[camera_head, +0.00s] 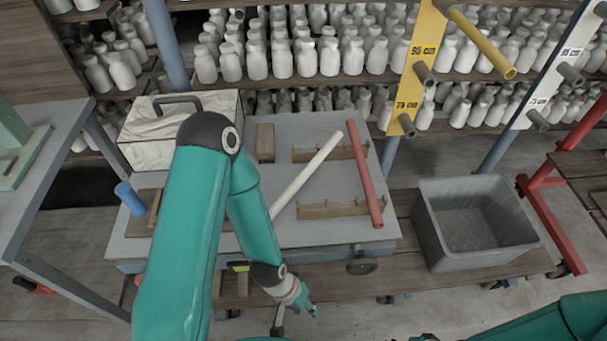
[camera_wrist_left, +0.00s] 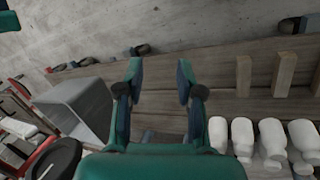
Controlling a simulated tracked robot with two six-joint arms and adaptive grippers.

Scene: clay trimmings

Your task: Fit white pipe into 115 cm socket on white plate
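The white pipe (camera_head: 305,176) lies slanted on the grey cart; its upper end crosses the rear wooden rack, and its lower end meets my left arm's outline, so that end may be hidden. The white plate (camera_head: 546,82) stands at the upper right with grey stub sockets; a 75 cm label is readable, and its top is cut off. No 115 cm label shows. My left gripper (camera_head: 298,300) hangs in front of the cart, apart from the pipe. In the left wrist view it is open and empty (camera_wrist_left: 160,80). My right arm shows at the lower right; its gripper is mostly cut off.
A red pipe (camera_head: 365,175) lies across both racks beside the white one. A yellow plate (camera_head: 418,68) holds a yellow pipe (camera_head: 482,42). A grey bin (camera_head: 440,225) stands right of the cart. Bottle shelves line the back.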

